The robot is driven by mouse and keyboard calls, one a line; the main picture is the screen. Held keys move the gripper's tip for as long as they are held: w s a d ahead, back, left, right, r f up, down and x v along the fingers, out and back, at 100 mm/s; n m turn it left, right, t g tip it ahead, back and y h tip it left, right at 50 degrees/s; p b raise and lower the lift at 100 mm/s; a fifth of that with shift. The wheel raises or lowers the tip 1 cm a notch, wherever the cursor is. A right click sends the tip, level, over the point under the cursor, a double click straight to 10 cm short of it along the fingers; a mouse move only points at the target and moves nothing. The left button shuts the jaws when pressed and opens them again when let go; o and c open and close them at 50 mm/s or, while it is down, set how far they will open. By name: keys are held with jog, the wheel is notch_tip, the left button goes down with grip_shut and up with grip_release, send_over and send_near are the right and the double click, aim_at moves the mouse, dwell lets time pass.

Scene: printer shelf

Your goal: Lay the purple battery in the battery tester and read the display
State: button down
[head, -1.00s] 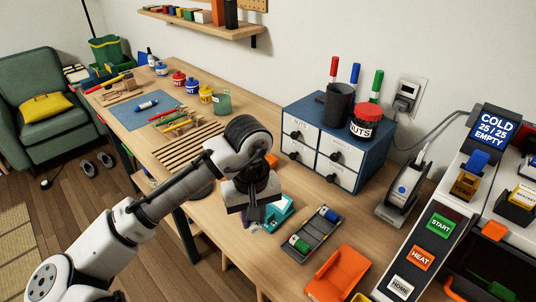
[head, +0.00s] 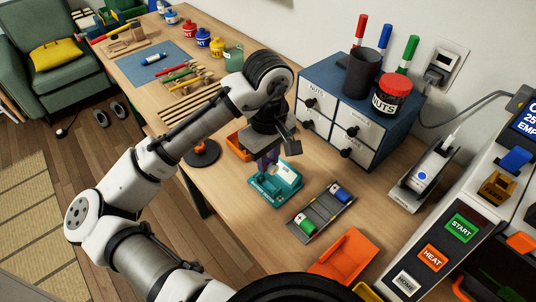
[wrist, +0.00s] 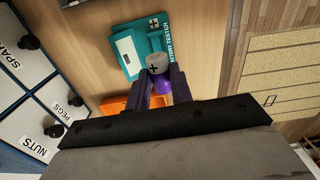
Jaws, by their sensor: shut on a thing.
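The purple battery (wrist: 162,84) is held between my gripper's dark fingers, its grey end with a plus mark (wrist: 157,62) pointing away from the palm. My gripper (head: 267,162) is shut on it, above the far-left part of the teal battery tester (head: 283,190). In the wrist view the tester (wrist: 148,35) lies just beyond the battery's end, with its lettered edge to the right. A pale panel (wrist: 127,52) shows on the tester; I cannot read anything on it. Whether the battery touches the tester is unclear.
A dark tray (head: 322,212) with a green and a blue battery stands right of the tester. An orange holder (head: 345,256) is at the front. A blue drawer cabinet (head: 345,90) stands behind. An orange object (head: 238,146) is left of my gripper.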

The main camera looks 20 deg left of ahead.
jog(key=shift+f+b, duration=1.4)
jog(key=shift+f, duration=1.1)
jog(key=shift+p, duration=0.35)
jog(key=shift+f, duration=0.1)
jog(key=shift+f, duration=0.45)
jog(key=shift+f+b, duration=0.2)
jog(key=shift+b, duration=0.1)
jog(key=shift+f, duration=0.4)
jog(key=shift+f, duration=0.15)
